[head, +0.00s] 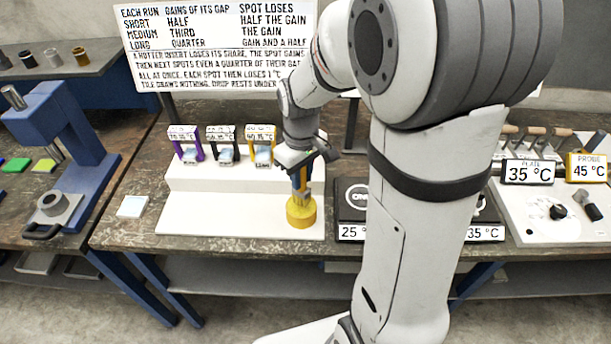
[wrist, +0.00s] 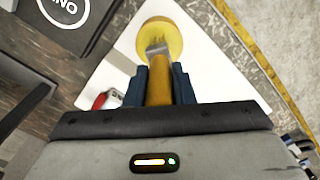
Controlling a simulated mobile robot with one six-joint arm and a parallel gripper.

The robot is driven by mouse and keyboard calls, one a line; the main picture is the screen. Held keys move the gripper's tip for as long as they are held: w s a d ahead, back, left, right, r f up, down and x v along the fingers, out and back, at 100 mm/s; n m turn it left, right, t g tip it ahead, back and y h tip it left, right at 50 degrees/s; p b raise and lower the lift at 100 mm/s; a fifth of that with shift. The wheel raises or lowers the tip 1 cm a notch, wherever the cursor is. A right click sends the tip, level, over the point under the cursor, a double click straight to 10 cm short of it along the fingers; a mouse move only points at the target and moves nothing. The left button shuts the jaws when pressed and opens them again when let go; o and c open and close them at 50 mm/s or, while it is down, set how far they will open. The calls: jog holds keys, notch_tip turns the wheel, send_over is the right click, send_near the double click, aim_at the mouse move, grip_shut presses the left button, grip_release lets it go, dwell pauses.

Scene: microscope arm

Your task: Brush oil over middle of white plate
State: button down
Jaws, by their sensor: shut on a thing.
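My gripper (head: 300,178) is shut on the handle of a brush, with the bristle end pointing down. In the wrist view, the yellow-brown brush handle (wrist: 160,88) lies between my two blue fingers. The pale bristles (wrist: 157,47) are at a round yellow pot (wrist: 163,32). The same yellow pot (head: 300,213) stands near the right front of a white stepped stand. I cannot tell how deep the bristles are in it.
Purple, black and yellow display frames (head: 226,146) stand on the stand's raised step. A dark device (head: 352,198) with a 25 sign is right of the pot. A PROBE 45 °C sign (head: 588,168) and dark tools are at the right. A blue press (head: 70,150) stands left.

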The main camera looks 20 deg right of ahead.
jog(key=shift+r+p, duration=1.55)
jog(key=shift+r, duration=1)
jog(key=shift+f, duration=0.1)
